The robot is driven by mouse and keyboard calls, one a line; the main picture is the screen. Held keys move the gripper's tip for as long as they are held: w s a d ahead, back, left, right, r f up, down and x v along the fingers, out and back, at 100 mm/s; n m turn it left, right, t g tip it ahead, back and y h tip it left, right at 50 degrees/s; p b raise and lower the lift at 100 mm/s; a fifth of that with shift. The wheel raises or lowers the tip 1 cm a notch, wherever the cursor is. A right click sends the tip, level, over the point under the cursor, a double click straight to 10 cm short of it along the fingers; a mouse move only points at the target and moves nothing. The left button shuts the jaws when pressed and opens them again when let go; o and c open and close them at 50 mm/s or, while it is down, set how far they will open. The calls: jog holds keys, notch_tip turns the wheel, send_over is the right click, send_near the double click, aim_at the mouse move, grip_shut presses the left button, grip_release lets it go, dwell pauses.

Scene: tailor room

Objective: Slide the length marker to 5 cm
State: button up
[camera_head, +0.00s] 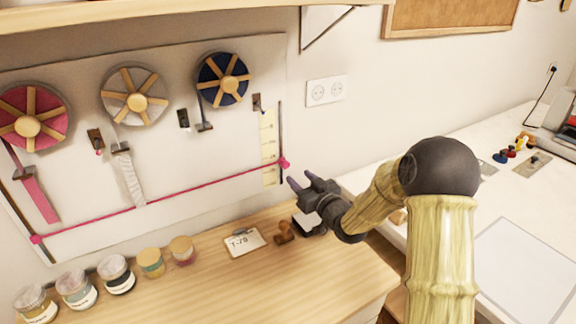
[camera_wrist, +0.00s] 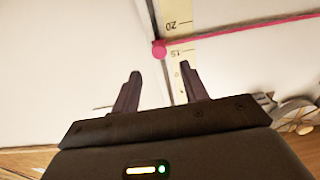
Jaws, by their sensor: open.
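The length marker, a pink knob (camera_head: 284,163), sits on a vertical slot beside the pale yellow ruler (camera_head: 268,135) on the wall board. A pink cord runs from it leftwards to another pink knob (camera_head: 36,239). In the wrist view the marker (camera_wrist: 159,49) stands near the 15 on the ruler (camera_wrist: 180,33), whose numbers 15 and 20 show upside down. My gripper (camera_head: 301,180) is open and empty, just below and right of the marker. In the wrist view my fingertips (camera_wrist: 160,72) point at the marker, which lies centred between them in the picture, apparently untouched.
Three ribbon spools, red (camera_head: 32,118), grey (camera_head: 136,95) and blue (camera_head: 223,80), hang on the board (camera_head: 70,75). Below, the wooden counter (camera_head: 230,285) holds several jars (camera_head: 115,274), a "T-79" card (camera_head: 244,242) and a brown stamp-like object (camera_head: 285,232). A shelf overhangs the top.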

aim_at(287, 165)
jog(key=p+x, duration=0.1)
jog(key=x, duration=0.6)
jog(key=shift+w+a, duration=0.15)
grip_shut()
jog(key=shift+r, duration=0.1)
